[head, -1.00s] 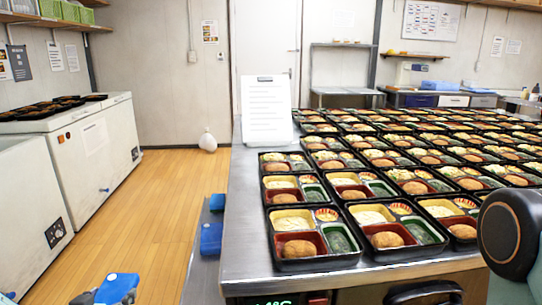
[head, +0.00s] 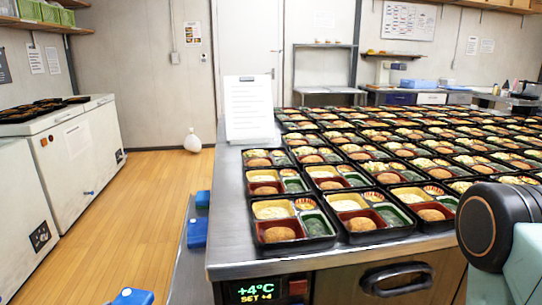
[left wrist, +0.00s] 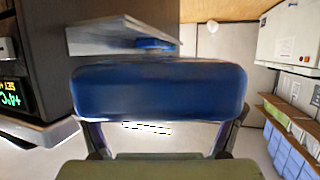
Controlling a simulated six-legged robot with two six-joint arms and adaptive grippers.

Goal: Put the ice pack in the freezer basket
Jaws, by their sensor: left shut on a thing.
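A blue ice pack (left wrist: 160,92) spans the middle of the left wrist view. My left gripper (left wrist: 160,128) is shut on it, with a finger at each side. The held pack (head: 132,297) also peeks in at the bottom edge of the head view, over the floor, clear of the counter; the gripper itself is cut off there. White chest freezers (head: 78,165) stand along the left wall. I see no freezer basket. My right gripper is out of view.
A steel counter (head: 232,200) full of bento trays fills the right side, with a +4°C display (head: 255,291) on its front. Blue packs (head: 197,232) lie on a low ledge at its left side. Wooden floor (head: 145,220) between ledge and freezers is open.

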